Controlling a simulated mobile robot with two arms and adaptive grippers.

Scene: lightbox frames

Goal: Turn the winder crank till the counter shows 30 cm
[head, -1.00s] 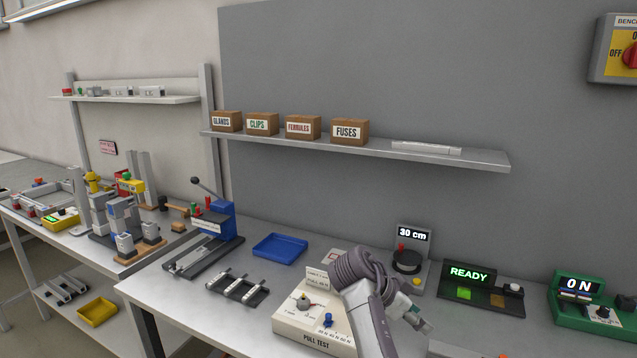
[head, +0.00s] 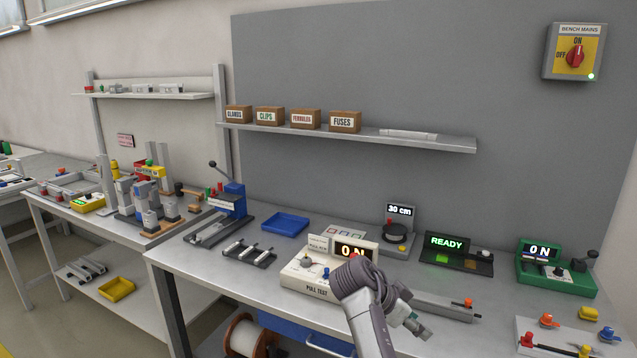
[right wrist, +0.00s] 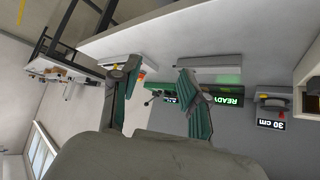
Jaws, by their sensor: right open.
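The winder (head: 396,238) stands at the back of the bench, a dark round drum with a red crank knob (head: 390,222). Its counter (head: 400,211) reads 30 cm. In the right wrist view the counter (right wrist: 271,124) appears upside down at the right, and the winder (right wrist: 271,105) is beside it. My right gripper (head: 421,331) is in front of the winder, apart from it. In the right wrist view its two green-grey fingers (right wrist: 157,74) are spread with nothing between them. My left gripper is not in view.
The pull test box (head: 306,289) is left of my right arm. A READY unit (head: 457,254) and a green ON unit (head: 556,269) stand right of the winder. A grey rail (head: 443,306) lies in front. A blue tray (head: 285,225) is further left.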

